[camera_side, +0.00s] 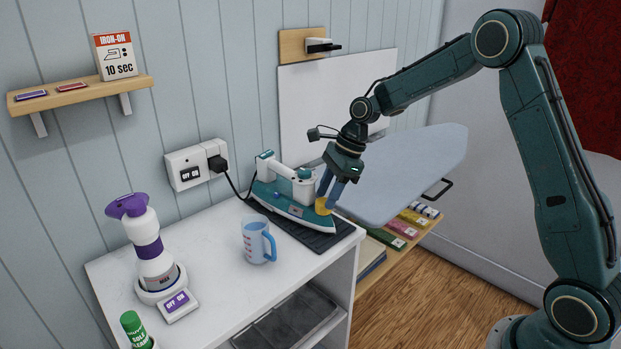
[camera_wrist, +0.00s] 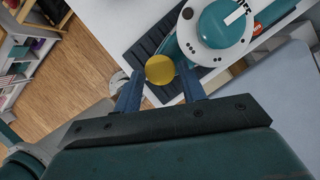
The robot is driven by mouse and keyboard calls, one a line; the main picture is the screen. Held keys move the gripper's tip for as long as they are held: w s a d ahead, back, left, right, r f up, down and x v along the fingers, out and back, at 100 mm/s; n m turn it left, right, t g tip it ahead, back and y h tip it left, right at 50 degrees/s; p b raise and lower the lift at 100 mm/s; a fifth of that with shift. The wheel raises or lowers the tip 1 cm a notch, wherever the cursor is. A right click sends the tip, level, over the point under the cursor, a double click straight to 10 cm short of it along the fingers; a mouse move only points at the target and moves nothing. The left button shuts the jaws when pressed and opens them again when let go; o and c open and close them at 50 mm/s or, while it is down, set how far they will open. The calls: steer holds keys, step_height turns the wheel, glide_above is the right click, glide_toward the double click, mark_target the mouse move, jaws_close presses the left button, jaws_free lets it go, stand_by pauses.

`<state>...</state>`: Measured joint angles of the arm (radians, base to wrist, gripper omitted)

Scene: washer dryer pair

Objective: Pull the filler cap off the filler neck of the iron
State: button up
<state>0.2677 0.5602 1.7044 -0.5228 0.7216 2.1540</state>
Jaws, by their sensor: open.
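The teal and white iron (camera_side: 290,206) rests on a dark ribbed mat (camera_side: 338,232) on the white counter; part of it shows at the upper right of the wrist view (camera_wrist: 208,62). The round yellow filler cap (camera_side: 322,207) is at the iron's front end and shows in the wrist view (camera_wrist: 160,69). My gripper (camera_side: 329,191) points down at the cap with its blue fingers open. In the wrist view its fingertips (camera_wrist: 161,76) lie on either side of the cap; I cannot tell whether they touch it. The filler neck is hidden under the cap.
A blue measuring cup (camera_side: 256,243) stands in front of the iron. A purple and white bottle (camera_side: 148,245) is farther left. A black cord runs from the wall socket (camera_side: 190,165) to the iron. The ironing board (camera_side: 410,165) lies close behind my gripper.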

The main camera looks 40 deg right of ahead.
steer(key=shift+x, duration=0.95)
steer(key=c, duration=0.7)
steer(key=shift+c, duration=0.2)
steer(key=shift+r, duration=0.2)
steer(key=shift+r, duration=4.15)
